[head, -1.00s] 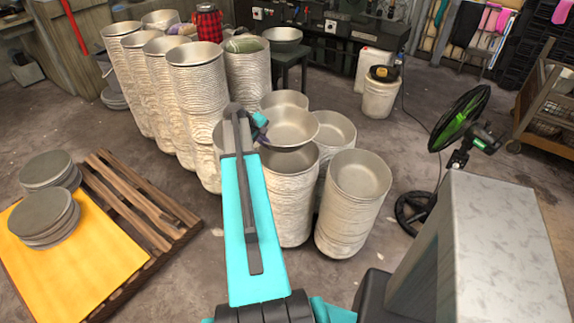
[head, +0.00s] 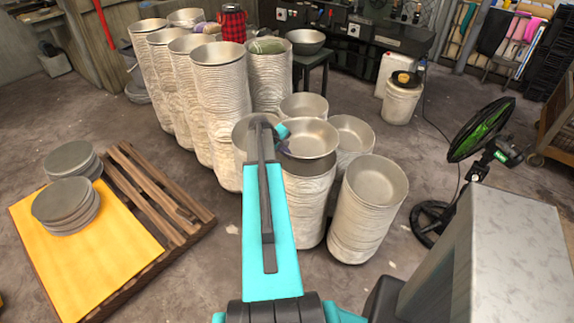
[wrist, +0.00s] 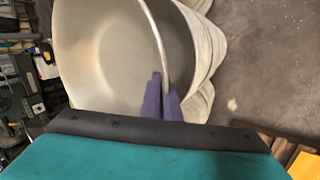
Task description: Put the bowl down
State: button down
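A shallow metal bowl (head: 308,137) is over the front middle stack of bowls (head: 305,196) in the head view. It fills the upper left of the wrist view (wrist: 105,50). My gripper (head: 283,143) is at the bowl's left edge. In the wrist view its two purple fingers (wrist: 161,100) are closed on the bowl's rim, one on each side. The bowl looks close above the stack's top and slightly tilted. I cannot tell whether it touches the stack.
A tall stack (head: 371,205) stands just right, with more stacks behind and to the left (head: 222,110). A fan (head: 480,130) stands at the right. A pallet with a yellow sheet (head: 120,250) and metal discs (head: 66,205) lies at the left. Open floor lies between.

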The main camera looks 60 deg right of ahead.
jog(key=shift+f, duration=0.95)
jog(key=shift+f+p, duration=0.65)
jog(key=shift+f, duration=1.1)
jog(key=shift+f+b, duration=0.5)
jog(key=shift+f, duration=0.1)
jog(key=c, duration=2)
grip_release()
